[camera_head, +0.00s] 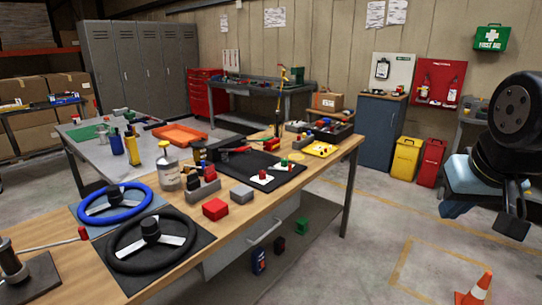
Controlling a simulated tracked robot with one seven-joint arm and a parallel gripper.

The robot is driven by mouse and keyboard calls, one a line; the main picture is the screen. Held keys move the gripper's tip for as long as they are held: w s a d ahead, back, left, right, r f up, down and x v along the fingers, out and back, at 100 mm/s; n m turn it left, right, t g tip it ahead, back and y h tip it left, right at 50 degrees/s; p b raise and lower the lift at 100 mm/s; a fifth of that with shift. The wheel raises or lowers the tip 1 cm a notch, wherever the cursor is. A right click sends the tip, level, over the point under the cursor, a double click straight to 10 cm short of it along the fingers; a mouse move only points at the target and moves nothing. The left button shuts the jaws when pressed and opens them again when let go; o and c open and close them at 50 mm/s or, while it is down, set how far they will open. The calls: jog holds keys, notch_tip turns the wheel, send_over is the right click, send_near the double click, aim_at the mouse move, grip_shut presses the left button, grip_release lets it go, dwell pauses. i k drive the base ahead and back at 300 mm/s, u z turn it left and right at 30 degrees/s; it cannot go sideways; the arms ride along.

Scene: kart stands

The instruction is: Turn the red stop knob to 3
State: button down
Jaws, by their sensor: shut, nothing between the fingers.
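Two small white plates lie on the black mat (237,166) on the wooden bench. The nearer plate bears a small red knob (262,174). The farther plate bears a green knob (284,162) with a small red piece beside it. Which red one is the stop knob, and any numbers or pointer marks, are too small to tell. My gripper (513,224) hangs at the right edge below my black arm joint. It is shut and empty, over the floor, well apart from the bench and the knobs.
An orange cone (474,291) stands at lower right. Open floor lies between bench and arm.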

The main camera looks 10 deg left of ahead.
aim_at(262, 174)
jog(key=u, duration=0.05)
jog(key=k, duration=0.55)
jog(key=u, duration=0.55)
jog(key=i, duration=1.55)
jog(key=z, duration=0.35)
